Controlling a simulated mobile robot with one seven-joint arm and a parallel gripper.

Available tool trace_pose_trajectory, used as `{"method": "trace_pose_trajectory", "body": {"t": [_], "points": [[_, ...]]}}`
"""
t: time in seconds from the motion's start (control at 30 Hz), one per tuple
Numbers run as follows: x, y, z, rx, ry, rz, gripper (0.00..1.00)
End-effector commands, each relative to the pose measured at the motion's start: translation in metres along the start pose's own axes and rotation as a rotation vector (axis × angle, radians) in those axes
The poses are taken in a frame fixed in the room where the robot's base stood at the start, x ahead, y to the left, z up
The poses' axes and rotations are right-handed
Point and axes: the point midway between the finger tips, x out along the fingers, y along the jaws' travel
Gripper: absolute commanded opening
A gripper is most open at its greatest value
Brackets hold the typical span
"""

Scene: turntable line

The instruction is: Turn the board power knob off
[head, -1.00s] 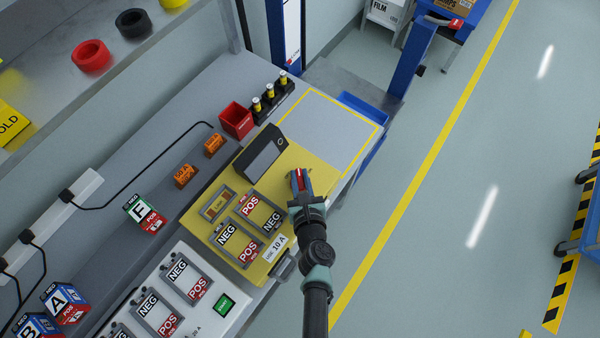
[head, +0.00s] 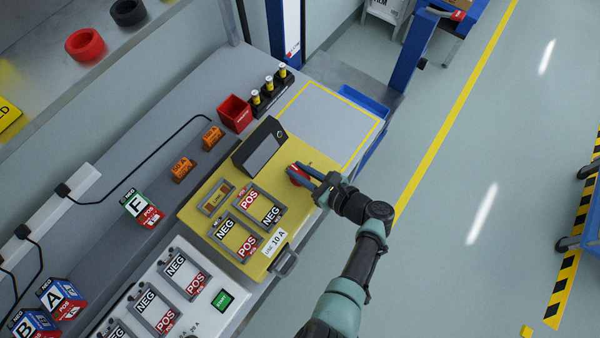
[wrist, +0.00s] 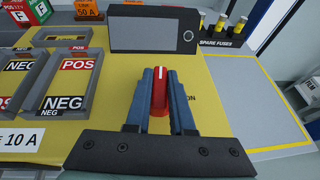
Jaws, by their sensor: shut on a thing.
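The red power knob (wrist: 159,92) stands on the yellow board (head: 280,215), right of its labelled slots and in front of the dark display box. A white line runs along the knob's top. My gripper (wrist: 160,98) has its two blue fingers on either side of the knob, shut on it. In the head view my gripper (head: 302,172) reaches in from the right, and the knob (head: 296,175) shows partly between the fingers. Part of the lettering beside the knob shows "ON" in the wrist view; the rest is hidden by a finger.
The dark display box (head: 260,146) stands just behind the knob. Spare fuses (head: 268,88) and a red bin (head: 235,113) are farther back. A yellow-outlined grey area (head: 328,122) is bare. POS and NEG slots (head: 235,236) lie to the left.

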Motion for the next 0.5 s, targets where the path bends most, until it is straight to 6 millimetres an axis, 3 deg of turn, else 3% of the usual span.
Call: {"method": "trace_pose_trajectory", "body": {"t": [0.5], "points": [[0.0007,0.0000,0.0010,-0.048,-0.002,0.115,0.00]]}}
